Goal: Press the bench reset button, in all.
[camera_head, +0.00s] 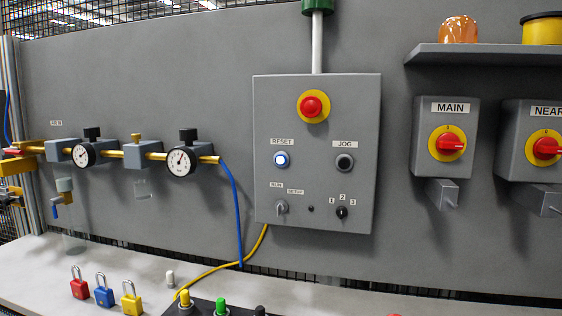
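The grey control box (317,240) is mounted on the grey back panel. The reset button (281,159) sits on its left side under a RESET label; it is round, with a bright white-blue face inside a ring. A dark JOG button (345,162) is to its right. A red emergency stop (314,107) on a yellow disc is above them. Nothing covers the reset button. Neither of my grippers can be made out in the head view.
Below are a RUN/SETUP selector (281,208) and a numbered knob (342,212). Gauges (83,155) on an air line are at left. Red, blue and yellow padlocks (104,291) stand on the bench (40,260). The MAIN switch box (446,165) and a shelf (485,56) are at right.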

